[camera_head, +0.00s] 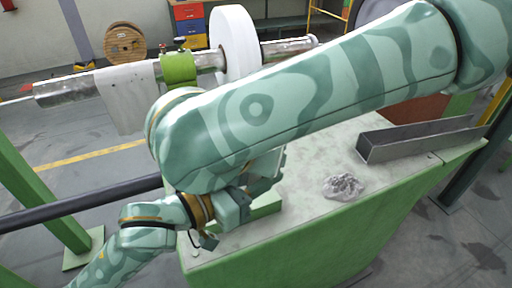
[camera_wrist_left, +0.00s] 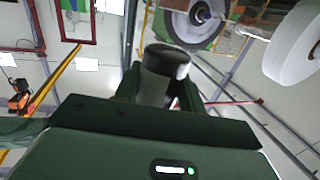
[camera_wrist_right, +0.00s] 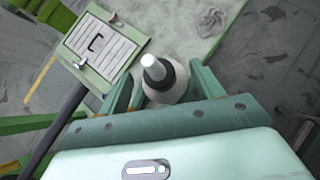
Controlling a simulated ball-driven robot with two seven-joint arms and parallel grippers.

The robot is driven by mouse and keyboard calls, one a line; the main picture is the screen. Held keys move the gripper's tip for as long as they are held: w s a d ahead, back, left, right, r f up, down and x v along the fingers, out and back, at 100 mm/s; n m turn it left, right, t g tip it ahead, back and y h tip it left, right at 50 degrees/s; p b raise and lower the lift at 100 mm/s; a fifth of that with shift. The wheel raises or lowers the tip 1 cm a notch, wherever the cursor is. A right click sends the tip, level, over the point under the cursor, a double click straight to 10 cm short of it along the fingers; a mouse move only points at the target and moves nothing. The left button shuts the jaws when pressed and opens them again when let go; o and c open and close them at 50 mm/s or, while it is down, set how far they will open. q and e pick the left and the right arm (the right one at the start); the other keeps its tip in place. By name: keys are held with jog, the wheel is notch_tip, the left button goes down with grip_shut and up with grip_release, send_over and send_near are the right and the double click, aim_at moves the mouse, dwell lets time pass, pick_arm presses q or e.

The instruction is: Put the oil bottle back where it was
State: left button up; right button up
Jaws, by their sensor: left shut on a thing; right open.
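In the right wrist view a bottle-like thing with a white tip, dark collar and pale body, which I take for the oil bottle (camera_wrist_right: 153,68), stands between the fingers of my right gripper (camera_wrist_right: 160,88). That gripper is open; I cannot tell whether a finger touches it. In the left wrist view my left gripper (camera_wrist_left: 160,92) is shut on a grey cylinder with a dark end (camera_wrist_left: 165,65). I cannot tell whether this is the same bottle. In the head view my right arm hides the fingers and anything in them.
The pale green bench top (camera_head: 310,165) carries a crumpled grey rag (camera_head: 343,187) and a long metal channel (camera_head: 415,138). A slatted panel with a dark handle (camera_wrist_right: 100,48) shows in the right wrist view. A shaft with a white disc (camera_head: 233,42) crosses behind the bench.

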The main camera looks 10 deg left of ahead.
pick_arm(q)
jog(key=shift+d, duration=0.1)
pick_arm(e)
jog(key=c, duration=1.2)
pick_arm(q)
jog(key=o, duration=1.2)
jog(key=shift+c, duration=0.2)
pick_arm(e)
jog(key=shift+c, duration=0.2)
